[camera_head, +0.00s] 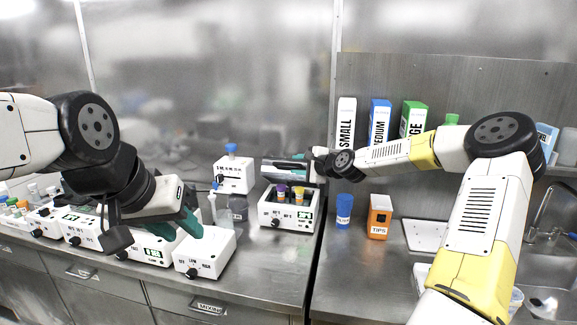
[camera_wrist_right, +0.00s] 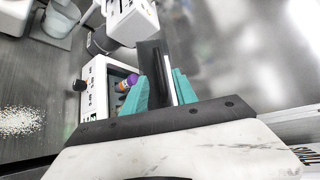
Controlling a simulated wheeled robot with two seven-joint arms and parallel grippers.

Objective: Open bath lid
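The bath (camera_head: 285,221) is a white box on the bench, right of the middle of the head view, with purple- and yellow-capped tubes inside. Its dark lid (camera_head: 284,171) stands raised behind the opening. The bath also shows in the right wrist view (camera_wrist_right: 97,92), with the lid (camera_wrist_right: 152,62) between the teal fingers. My right gripper (camera_head: 302,158) is at the lid's upper right side and appears shut on it. My left gripper (camera_head: 190,222) is over the white knob boxes at lower left, away from the bath. Its finger gap is unclear.
A white box with a knob (camera_head: 205,252) stands under my left gripper. A blue container (camera_head: 344,210) and an orange tips box (camera_head: 380,216) stand right of the bath. A sink (camera_head: 545,270) is at far right.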

